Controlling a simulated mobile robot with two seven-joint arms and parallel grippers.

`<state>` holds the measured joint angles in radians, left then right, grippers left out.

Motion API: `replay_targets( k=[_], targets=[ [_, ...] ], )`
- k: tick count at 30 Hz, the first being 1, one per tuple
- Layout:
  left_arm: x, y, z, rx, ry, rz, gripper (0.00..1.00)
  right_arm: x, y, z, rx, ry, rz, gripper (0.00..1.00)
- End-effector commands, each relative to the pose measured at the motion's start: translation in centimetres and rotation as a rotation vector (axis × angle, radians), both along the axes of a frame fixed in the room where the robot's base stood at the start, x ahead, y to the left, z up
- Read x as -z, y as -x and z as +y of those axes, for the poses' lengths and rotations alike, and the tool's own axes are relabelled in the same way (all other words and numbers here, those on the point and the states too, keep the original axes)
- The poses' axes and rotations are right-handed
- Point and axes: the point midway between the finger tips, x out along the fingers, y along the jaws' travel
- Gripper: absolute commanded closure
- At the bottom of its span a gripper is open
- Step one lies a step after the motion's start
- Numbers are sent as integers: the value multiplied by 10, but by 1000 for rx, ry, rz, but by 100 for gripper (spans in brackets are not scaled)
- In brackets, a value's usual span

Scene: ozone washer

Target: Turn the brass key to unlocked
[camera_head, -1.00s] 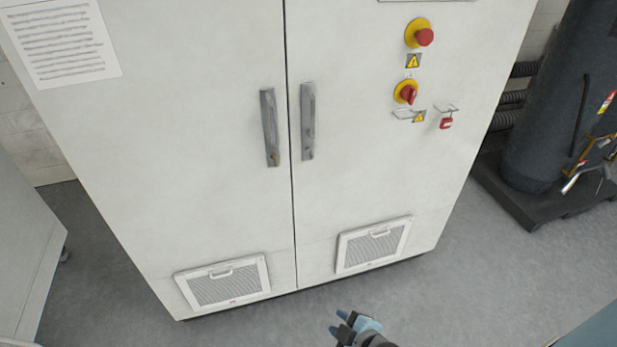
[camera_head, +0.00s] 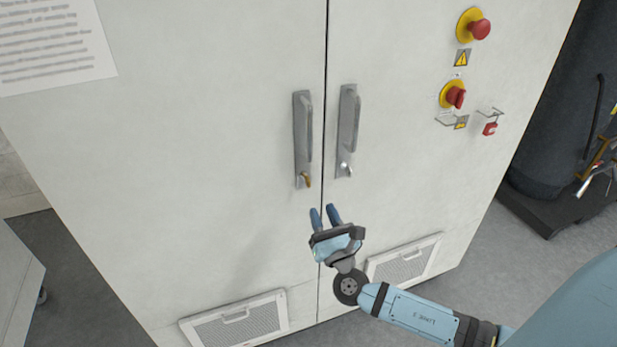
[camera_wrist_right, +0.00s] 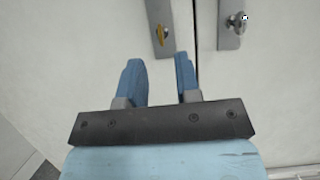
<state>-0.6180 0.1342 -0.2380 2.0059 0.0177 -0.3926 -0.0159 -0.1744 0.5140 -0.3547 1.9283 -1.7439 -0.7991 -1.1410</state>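The brass key (camera_head: 307,179) sits at the bottom of the left door handle plate (camera_head: 302,135) on the white cabinet. In the right wrist view the brass key (camera_wrist_right: 161,34) shows beyond the fingers, near the top middle. A silver key (camera_head: 345,169) sits at the bottom of the right handle plate (camera_head: 347,125); it also shows in the right wrist view (camera_wrist_right: 237,20). My right gripper (camera_head: 325,213) is open and empty, below the handles with fingers pointing up. It is apart from the brass key. My left gripper is not in view.
The white cabinet (camera_head: 200,130) fills the view, with two vents low down. A red emergency button (camera_head: 479,29), a red rotary switch (camera_head: 455,97) and a small red padlock (camera_head: 490,129) are on the right door. A dark tank (camera_head: 560,120) stands at right.

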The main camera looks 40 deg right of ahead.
Motion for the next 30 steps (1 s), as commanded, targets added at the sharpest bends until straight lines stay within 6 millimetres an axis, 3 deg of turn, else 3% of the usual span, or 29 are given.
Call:
replay_targets(
  k=[6, 13, 18, 27, 30],
  targets=[
    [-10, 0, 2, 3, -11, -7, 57, -23, -45, -11, 1, -1, -2, 69],
    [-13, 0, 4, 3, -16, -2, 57, -35, -78, -19, 1, -3, 0, 69],
    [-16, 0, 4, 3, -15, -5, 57, -38, -89, -21, -1, -3, 1, 69],
    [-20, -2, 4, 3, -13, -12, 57, -38, -91, -22, -1, -3, 2, 69],
    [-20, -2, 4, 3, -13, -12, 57, -38, -91, -22, 0, -4, 2, 90]
  ],
)
